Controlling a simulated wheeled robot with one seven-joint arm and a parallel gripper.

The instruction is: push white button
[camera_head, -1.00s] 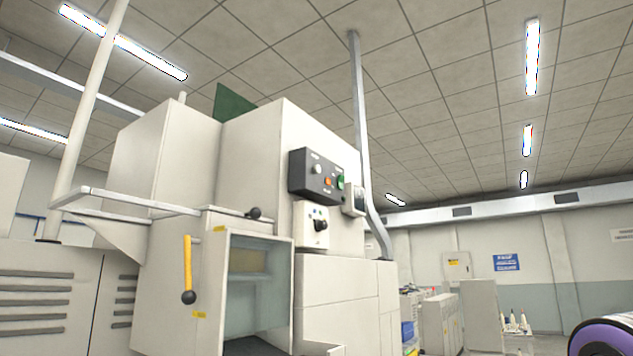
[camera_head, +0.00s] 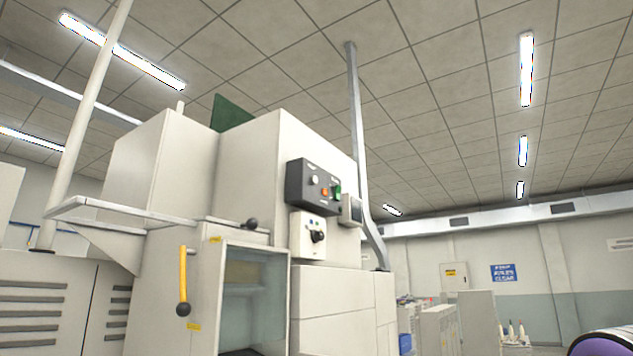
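The white button (camera_head: 314,180) is a small round knob on the dark control box (camera_head: 300,186) on the upper front of the large cream machine. An orange-red button (camera_head: 325,192) and a green button (camera_head: 337,188) sit to its right on the same box. The box is seen from below and at an angle. My gripper is not in view, so its place relative to the button does not show.
Below the box is a white panel (camera_head: 301,240) with a black rotary knob. A small screen unit (camera_head: 352,210) is to the right. A metal rail (camera_head: 120,215) and a yellow lever (camera_head: 183,275) stick out at left. A purple rounded object (camera_head: 605,343) is at lower right.

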